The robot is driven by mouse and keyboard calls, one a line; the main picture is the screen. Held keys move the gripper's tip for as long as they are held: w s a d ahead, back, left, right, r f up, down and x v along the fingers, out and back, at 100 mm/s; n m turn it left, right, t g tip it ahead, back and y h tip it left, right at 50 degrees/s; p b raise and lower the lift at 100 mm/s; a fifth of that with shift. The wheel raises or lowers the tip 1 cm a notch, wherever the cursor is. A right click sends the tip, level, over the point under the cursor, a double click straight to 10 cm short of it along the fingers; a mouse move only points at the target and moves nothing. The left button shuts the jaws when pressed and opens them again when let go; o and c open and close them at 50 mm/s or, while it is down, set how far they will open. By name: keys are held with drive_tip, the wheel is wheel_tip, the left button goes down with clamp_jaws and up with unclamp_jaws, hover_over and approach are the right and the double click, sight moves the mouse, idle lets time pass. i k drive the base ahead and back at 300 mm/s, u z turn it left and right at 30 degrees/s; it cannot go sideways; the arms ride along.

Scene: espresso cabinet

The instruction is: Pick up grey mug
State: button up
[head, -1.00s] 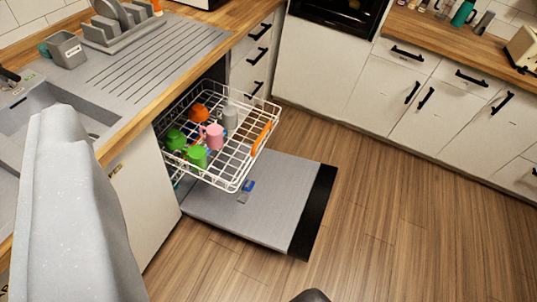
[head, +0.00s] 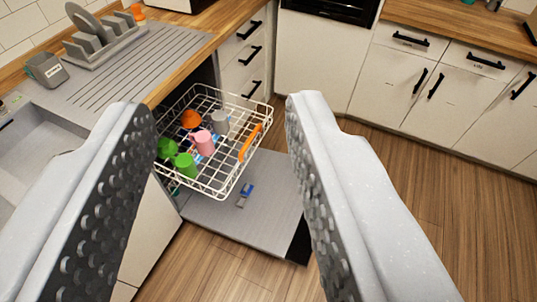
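The grey mug (head: 220,122) stands in the white wire dishwasher rack (head: 226,186), towards its back right. A pink mug (head: 203,143) is just in front of it and to its left. An orange mug (head: 190,118) is to its left, and two green mugs (head: 186,165) are at the rack's front left. My gripper (head: 212,108) is open and empty. Its two fingers frame the rack in the picture, well apart from the mugs and nearer to the camera.
The rack is pulled out over the lowered dishwasher door (head: 240,218), where a small blue item (head: 246,192) lies. The sink counter (head: 150,62) with a dish rack (head: 100,40) borders the left. Wooden floor (head: 400,165) is free on the right.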

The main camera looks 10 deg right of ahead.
sight(220, 123)
drive_tip(key=z, duration=0.1)
drive_tip(key=i, duration=1)
drive_tip(key=u, duration=0.1)
